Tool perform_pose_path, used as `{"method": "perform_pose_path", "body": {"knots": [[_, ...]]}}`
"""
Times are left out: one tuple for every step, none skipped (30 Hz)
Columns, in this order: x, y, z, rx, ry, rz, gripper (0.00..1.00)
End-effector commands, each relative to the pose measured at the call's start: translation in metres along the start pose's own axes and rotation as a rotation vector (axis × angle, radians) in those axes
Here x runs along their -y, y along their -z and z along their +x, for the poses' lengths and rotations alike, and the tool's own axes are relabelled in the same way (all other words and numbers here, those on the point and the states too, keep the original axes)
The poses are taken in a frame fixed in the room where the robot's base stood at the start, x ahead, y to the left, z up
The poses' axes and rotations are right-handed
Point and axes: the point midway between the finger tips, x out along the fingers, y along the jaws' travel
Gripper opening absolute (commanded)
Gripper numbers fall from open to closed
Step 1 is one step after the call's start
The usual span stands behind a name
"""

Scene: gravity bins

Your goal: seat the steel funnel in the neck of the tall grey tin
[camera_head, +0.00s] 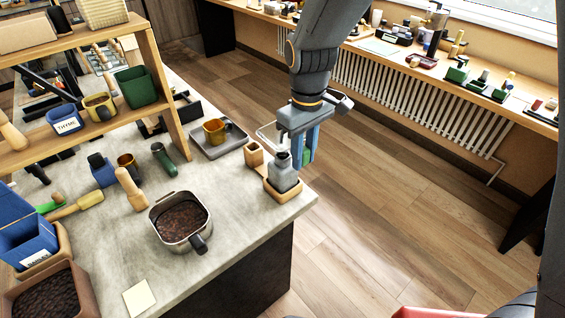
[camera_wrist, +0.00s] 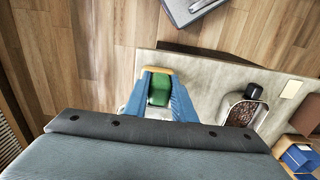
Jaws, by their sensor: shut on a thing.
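The grey tin (camera_head: 285,173) stands upright in a wooden base (camera_head: 284,191) at the right corner of the counter; its narrow dark neck shows on top. My gripper (camera_head: 305,158), with blue fingers, points down just behind and right of the tin's top. In the wrist view my gripper (camera_wrist: 163,97) is shut on a green block (camera_wrist: 159,90), which also shows between the fingers in the head view (camera_head: 307,156). I cannot make out the steel funnel's cone; whether the green block is part of it, I cannot tell.
A wooden block (camera_head: 254,154) stands close left of the tin. A steel pan of dark beans (camera_head: 181,221) stands in front left. A shelf (camera_head: 163,75) rises at left. Open floor lies right.

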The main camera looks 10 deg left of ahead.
Motion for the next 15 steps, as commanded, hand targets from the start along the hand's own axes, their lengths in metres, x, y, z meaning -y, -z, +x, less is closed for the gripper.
{"method": "perform_pose_path", "body": {"knots": [[0.0000, 0.0002, 0.0006, 0.000, 0.000, 0.000, 0.00], [0.0000, 0.0002, 0.0010, 0.000, 0.000, 0.000, 0.00], [0.0000, 0.0002, 0.0014, 0.000, 0.000, 0.000, 0.00], [0.0000, 0.0002, 0.0017, 0.000, 0.000, 0.000, 0.00], [0.0000, 0.0002, 0.0020, 0.000, 0.000, 0.000, 0.00], [0.0000, 0.0002, 0.0025, 0.000, 0.000, 0.000, 0.00], [0.0000, 0.0002, 0.0028, 0.000, 0.000, 0.000, 0.00], [0.0000, 0.0002, 0.0031, 0.000, 0.000, 0.000, 0.00], [0.0000, 0.0002, 0.0036, 0.000, 0.000, 0.000, 0.00], [0.0000, 0.0002, 0.0039, 0.000, 0.000, 0.000, 0.00], [0.0000, 0.0002, 0.0042, 0.000, 0.000, 0.000, 0.00], [0.0000, 0.0002, 0.0046, 0.000, 0.000, 0.000, 0.00], [0.0000, 0.0002, 0.0050, 0.000, 0.000, 0.000, 0.00], [0.0000, 0.0002, 0.0053, 0.000, 0.000, 0.000, 0.00], [0.0000, 0.0003, 0.0057, 0.000, 0.000, 0.000, 0.00]]}}
